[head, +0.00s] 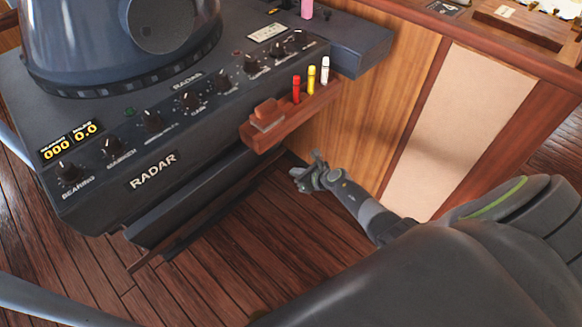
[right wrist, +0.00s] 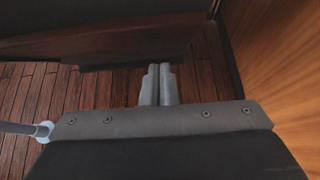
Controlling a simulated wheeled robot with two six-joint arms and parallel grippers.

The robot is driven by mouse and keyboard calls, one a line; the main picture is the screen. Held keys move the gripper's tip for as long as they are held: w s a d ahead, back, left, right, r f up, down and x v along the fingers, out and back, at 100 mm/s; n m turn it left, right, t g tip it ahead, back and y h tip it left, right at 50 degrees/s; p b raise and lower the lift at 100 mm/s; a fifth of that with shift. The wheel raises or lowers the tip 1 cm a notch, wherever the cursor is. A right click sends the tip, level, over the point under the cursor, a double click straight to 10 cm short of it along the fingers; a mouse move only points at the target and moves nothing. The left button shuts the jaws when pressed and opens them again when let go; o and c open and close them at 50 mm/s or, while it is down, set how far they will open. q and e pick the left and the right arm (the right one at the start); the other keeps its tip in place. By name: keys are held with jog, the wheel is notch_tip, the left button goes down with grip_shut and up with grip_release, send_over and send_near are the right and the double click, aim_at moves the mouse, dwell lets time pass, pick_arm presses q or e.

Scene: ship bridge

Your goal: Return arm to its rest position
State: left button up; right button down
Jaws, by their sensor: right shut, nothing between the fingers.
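My right arm comes in from the lower right of the head view. Its gripper (head: 305,174) hangs over the wooden floor, in front of the wood panel and below the small wooden shelf. In the right wrist view the two grey fingers (right wrist: 158,84) are together, with nothing between them. The fingers point toward the dark gap under the console and appear to touch nothing. My left gripper does not show in either view.
The radar console (head: 170,150) with knobs fills the left. A wooden shelf (head: 290,113) juts from it, holding red, yellow and white markers (head: 311,80) and an eraser-like block (head: 267,114). A wood panel (head: 375,110) stands behind my right gripper. Floor (head: 235,235) below is clear.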

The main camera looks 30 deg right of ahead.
jog(key=shift+s+d+r, duration=0.15)
jog(key=shift+s+r, duration=0.25)
jog(key=s+d+f+m+g+h+p, duration=0.1)
jog(key=s+f+m+h, duration=0.1)
jog(key=s+f+m, duration=0.7)
jog(key=s+d+f+m+g+h+p, duration=0.1)
jog(key=s+d+f+m+h, duration=0.15)
jog(key=s+f+m, duration=0.75)
jog(key=s+a+f+m+g, duration=0.1)
jog(key=s+a+m+g, duration=0.1)
jog(key=s+m, duration=0.8)
jog(key=s+a+f+m+g, duration=0.2)
jog(key=s+m+g, duration=0.3)
jog(key=s+m, duration=0.6)
jog(key=s+a, duration=0.1)
jog(key=s, duration=0.8)
jog(key=shift+s+f+g, duration=0.15)
jog(key=shift+s+g, duration=0.1)
jog(key=shift+g, duration=0.05)
jog(key=shift+a, duration=0.1)
